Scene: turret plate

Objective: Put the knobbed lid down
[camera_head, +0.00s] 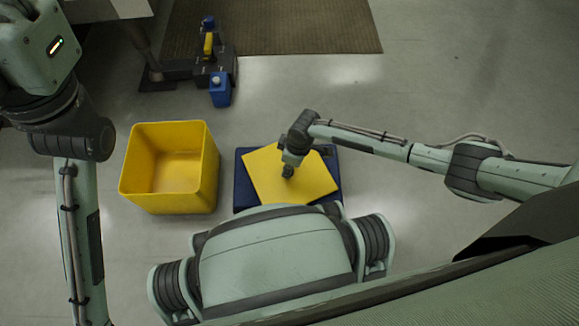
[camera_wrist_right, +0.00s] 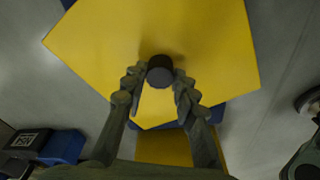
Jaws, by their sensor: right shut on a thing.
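The knobbed lid is a flat yellow square plate (camera_head: 315,178) with a dark round knob, which shows clearly in the right wrist view (camera_wrist_right: 160,71). My right gripper (camera_head: 288,171) is shut on the knob, with one finger on each side of it. The lid lies level over a dark blue box (camera_head: 243,165), turned at an angle to its edges, so blue corners show around it. I cannot tell whether the lid touches the box or hangs just above it. The blue box's inside is hidden. My left arm is at the left, but its gripper is out of view.
An open, empty yellow bin (camera_head: 207,178) stands on the floor left of the blue box. A blue container (camera_head: 220,90) and dark equipment stand behind it. A brown mat (camera_head: 275,25) lies at the back. The grey floor right of the box is clear beneath my right arm.

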